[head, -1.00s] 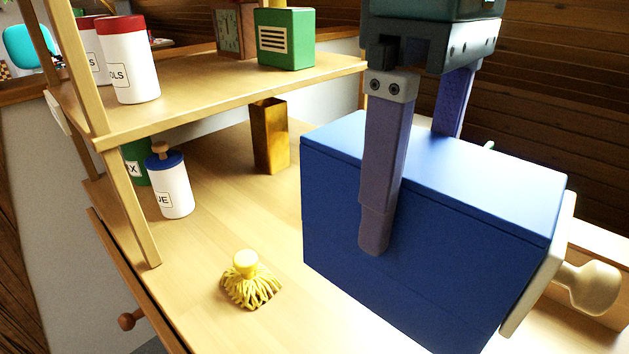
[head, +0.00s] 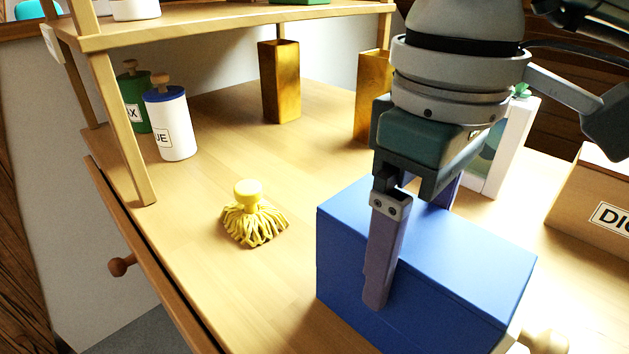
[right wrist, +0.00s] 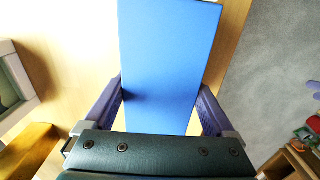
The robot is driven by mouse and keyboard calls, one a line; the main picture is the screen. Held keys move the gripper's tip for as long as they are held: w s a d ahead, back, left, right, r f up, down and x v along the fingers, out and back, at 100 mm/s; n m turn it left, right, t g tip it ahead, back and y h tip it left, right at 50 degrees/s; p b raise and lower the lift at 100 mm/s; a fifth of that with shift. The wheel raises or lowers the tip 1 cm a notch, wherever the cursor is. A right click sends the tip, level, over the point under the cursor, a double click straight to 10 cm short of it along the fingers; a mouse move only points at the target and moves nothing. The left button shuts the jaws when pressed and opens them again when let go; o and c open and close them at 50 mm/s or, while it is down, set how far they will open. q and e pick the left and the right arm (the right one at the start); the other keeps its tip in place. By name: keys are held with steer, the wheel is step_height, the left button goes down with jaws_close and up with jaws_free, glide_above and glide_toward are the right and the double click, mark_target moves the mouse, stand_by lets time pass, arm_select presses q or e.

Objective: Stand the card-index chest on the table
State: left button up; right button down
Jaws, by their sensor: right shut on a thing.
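The card-index chest (head: 430,245) is a blue box with a pale front and a round cream knob (head: 545,341) at its right end. My right gripper (head: 405,280) is shut on it from above, one finger on each long side. The far finger is mostly hidden behind the chest. The chest is upright, over the wooden table (head: 225,290). Its lower edge is partly cut off by the frame, so I cannot tell whether it touches the table. In the right wrist view the blue top (right wrist: 168,60) lies between both fingers. My left gripper is not in view.
A yellow tufted brush (head: 254,220) stands left of the chest. A white jar with a blue lid (head: 168,125) is under the shelf (head: 200,20). A labelled box (head: 598,205) is at right.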

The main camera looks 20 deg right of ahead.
steer(key=shift+r, duration=0.1)
jaws_free()
steer(key=shift+r, duration=0.2)
step_height(320, 180, up, 12)
steer(key=shift+f+p, duration=0.15)
steer(key=shift+p, duration=0.55)
